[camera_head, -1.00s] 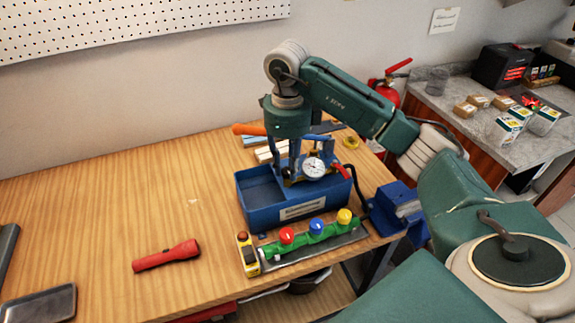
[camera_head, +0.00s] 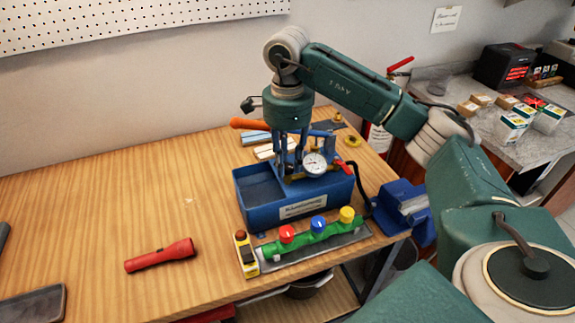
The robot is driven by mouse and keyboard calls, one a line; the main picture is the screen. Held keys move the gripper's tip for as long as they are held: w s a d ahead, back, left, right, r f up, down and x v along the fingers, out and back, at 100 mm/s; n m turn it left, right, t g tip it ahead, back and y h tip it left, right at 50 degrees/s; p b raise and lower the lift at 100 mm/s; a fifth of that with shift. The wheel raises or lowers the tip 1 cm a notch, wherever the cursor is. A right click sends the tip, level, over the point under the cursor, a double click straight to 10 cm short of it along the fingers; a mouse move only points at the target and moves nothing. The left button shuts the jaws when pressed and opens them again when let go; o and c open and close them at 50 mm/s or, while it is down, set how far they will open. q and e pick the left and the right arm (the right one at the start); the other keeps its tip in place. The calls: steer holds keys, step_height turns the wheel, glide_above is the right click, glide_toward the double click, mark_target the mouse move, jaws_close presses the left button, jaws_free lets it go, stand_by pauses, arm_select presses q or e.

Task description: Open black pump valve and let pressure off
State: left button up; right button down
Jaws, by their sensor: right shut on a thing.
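The blue pressure test pump (camera_head: 256,213) stands on the wooden table, with a white dial gauge (camera_head: 315,164) on its brass fitting and an orange-tipped lever handle (camera_head: 247,124) pointing left. My right gripper (camera_head: 290,170) comes down from above, just left of the gauge, with its fingers at the pump's fittings. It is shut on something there. The black pump valve cannot be made out; the fingers and pump parts cover that spot. My left gripper is not in view.
A green manifold (camera_head: 318,238) with red, blue and yellow knobs lies in front of the pump, beside a yellow device (camera_head: 246,256). A blue vise (camera_head: 402,208) is at the right edge. A red flashlight (camera_head: 160,256) lies left. The table's left middle is clear.

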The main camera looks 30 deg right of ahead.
mark_target(287, 166)
steer(key=n+b, duration=0.1)
steer(key=n, duration=0.2)
steer(key=shift+n, duration=0.4)
steer(key=shift+w+r+n+b, duration=0.1)
steer(key=shift+n+b, duration=0.4)
steer(key=shift+n, duration=1.3)
steer(key=c, duration=1.5)
jaws_free()
steer(key=shift+o, duration=0.2)
steer(key=shift+r, duration=4)
